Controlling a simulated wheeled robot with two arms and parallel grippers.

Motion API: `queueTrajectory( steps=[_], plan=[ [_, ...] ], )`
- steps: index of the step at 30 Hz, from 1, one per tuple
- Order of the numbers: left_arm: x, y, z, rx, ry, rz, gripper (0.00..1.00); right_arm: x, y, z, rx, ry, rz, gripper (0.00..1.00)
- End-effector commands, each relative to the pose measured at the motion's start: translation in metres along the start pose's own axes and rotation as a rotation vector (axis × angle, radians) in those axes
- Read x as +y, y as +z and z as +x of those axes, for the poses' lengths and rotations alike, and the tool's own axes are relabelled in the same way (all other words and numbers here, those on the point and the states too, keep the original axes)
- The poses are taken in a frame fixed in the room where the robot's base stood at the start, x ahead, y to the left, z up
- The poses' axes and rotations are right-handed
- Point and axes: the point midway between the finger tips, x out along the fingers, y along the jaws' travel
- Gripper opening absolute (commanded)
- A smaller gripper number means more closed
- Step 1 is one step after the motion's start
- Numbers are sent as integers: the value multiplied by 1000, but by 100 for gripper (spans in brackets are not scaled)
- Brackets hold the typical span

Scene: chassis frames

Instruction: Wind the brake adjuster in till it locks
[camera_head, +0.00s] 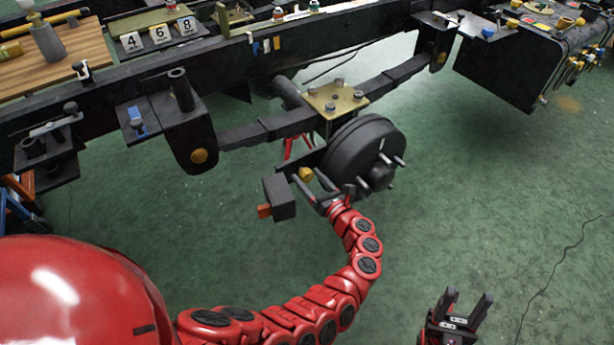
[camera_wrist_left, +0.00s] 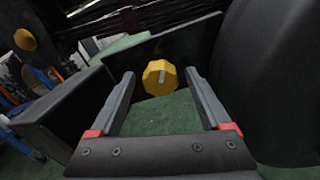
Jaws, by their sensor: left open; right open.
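The brake adjuster looks to be the yellow faceted knob (camera_head: 306,174) beside the black brake drum (camera_head: 362,150). In the left wrist view the yellow knob (camera_wrist_left: 160,77) lies ahead, between the lines of my fingers, with a pale mark on its face. My left gripper (camera_head: 321,188) is open, its fingertips close to the knob; I cannot tell whether they touch it. It also shows in the left wrist view (camera_wrist_left: 160,82). My right gripper (camera_head: 468,305) is open and empty, low at the right, away from the drum.
A black box with an orange end (camera_head: 282,197) is left of the knob. The chassis rail (camera_head: 110,78) and leaf spring (camera_head: 270,128) run above. A wooden board (camera_head: 70,58) and number cards (camera_head: 160,34) sit on top. The green floor (camera_head: 480,180) at right is clear except for a cable.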

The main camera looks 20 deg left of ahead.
Motion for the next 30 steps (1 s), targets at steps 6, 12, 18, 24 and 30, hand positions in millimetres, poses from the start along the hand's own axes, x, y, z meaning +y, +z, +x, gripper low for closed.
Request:
queueTrajectory(
  steps=[6, 12, 18, 24, 30],
  plan=[
    [0, 0, 0, 0, 0, -1, 61, 0, 0, 0, 0, 0, 0, 50],
    [0, 0, 0, 0, 0, -1, 25, 0, 0, 0, 0, 0, 0, 50],
    [0, 0, 0, 0, 0, -1, 0, 0, 0, 0, 0, -1, 0, 50],
    [0, -1, 0, 1, 1, 17, 0, -1, 0, -3, 0, -5, 2, 50],
    [0, -2, 1, -1, 3, 96, 0, -6, 2, -11, 0, -23, 9, 50]
  ],
)
